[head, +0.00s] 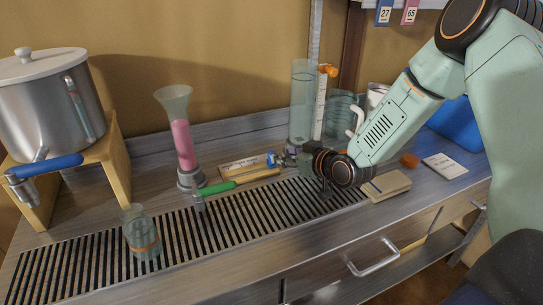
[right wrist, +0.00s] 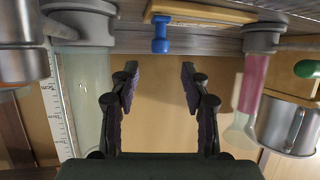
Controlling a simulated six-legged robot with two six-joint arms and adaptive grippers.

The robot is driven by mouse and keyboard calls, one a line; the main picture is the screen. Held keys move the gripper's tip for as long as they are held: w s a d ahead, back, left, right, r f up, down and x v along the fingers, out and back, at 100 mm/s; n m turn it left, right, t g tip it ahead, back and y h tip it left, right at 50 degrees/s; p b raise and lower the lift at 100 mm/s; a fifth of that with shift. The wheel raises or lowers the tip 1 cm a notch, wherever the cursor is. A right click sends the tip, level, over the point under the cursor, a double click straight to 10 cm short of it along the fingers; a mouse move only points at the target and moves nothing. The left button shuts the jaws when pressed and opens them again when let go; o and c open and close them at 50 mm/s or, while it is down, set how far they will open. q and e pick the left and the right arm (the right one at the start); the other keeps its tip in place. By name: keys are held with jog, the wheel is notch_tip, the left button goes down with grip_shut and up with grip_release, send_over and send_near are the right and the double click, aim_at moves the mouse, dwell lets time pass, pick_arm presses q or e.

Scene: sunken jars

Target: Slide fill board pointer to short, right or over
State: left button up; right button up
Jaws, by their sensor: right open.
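The fill board (head: 245,165) is a low wooden board with a pale label, lying behind the slotted drain grate. Its blue pointer (head: 271,158) stands near the board's right end. In the right wrist view, which is upside down, the board (right wrist: 200,14) and pointer (right wrist: 160,34) show at the top, beyond the fingers. My right gripper (head: 292,157) is just right of the pointer in the head view, and I see no contact. Its fingers (right wrist: 159,76) are apart with nothing between them. The label's words are too small to read. My left gripper is out of view.
A funnel-topped tube of pink liquid (head: 181,140) stands left of the board, with a green-handled lever (head: 215,188) before it. A tall clear cylinder (head: 303,105) stands behind my right gripper. A glass (head: 140,232) stands on the grate (head: 240,215). A steel pot (head: 45,105) is at left.

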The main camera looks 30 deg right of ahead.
aim_at(273, 153)
jog(key=shift+w+a+f, duration=0.25)
jog(key=shift+w, duration=0.15)
jog(key=x, duration=0.2)
jog(key=b+x, duration=0.1)
jog(key=x, duration=0.2)
jog(key=shift+d+f, duration=0.25)
jog(key=shift+w, duration=0.1)
jog(key=shift+s+a+r, duration=0.15)
jog(key=shift+s+r, duration=0.1)
jog(key=shift+r, duration=0.1)
jog(key=shift+w+f, duration=0.25)
jog(key=shift+w, duration=0.05)
jog(key=shift+c, duration=1.8)
jog(key=shift+s+r, duration=0.15)
jog(key=c, duration=0.3)
grip_shut()
